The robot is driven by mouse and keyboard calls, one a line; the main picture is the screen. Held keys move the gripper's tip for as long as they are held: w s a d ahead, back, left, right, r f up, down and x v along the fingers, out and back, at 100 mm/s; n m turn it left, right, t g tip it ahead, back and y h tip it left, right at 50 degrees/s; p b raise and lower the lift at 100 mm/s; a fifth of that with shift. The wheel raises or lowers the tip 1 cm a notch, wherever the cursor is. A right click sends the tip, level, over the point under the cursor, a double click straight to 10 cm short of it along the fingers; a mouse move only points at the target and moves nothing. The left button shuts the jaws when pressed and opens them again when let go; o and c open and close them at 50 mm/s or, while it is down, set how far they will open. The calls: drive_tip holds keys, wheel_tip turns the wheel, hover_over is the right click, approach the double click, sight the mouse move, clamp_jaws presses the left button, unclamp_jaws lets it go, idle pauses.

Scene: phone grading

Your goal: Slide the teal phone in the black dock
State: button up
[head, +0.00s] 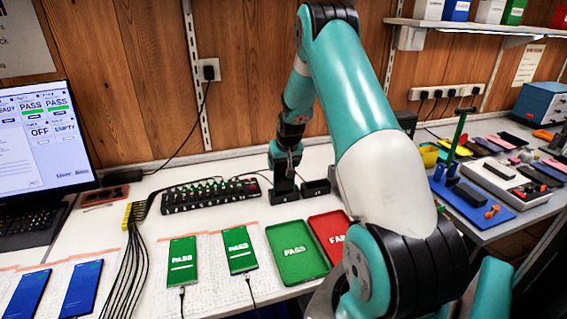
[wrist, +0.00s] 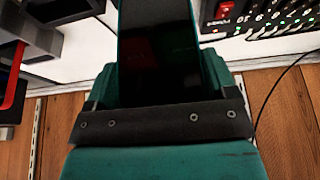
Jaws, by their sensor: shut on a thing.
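My gripper (head: 285,158) points down at the back of the bench and is shut on the teal phone. In the wrist view the phone's dark, glossy face (wrist: 158,50) with teal edges fills the middle, in front of my gripper. In the head view my gripper hides most of the phone. A black dock (head: 284,195) stands directly below my gripper. The phone's lower end is at or just over it; I cannot tell whether it is inside the slot. A second black dock (head: 316,187) stands just to the right.
A black multi-port hub (head: 208,195) with cables lies left of the dock. A green PASS tray (head: 297,252) and a red tray (head: 328,228) lie in front. Green-screen phones (head: 182,262) and blue-screen phones (head: 82,287) lie at the front left. The wood wall (head: 150,90) is close behind.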

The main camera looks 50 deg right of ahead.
drive_tip(key=shift+f, duration=0.1)
idle(0.3)
drive_tip(key=shift+f+b, duration=0.5)
drive_tip(key=shift+f, duration=0.05)
drive_tip(key=o, duration=1.2)
drive_tip(key=shift+o, duration=0.2)
drive_tip(key=shift+r+p, duration=2.4)
drive_tip(key=shift+r, duration=1.15)
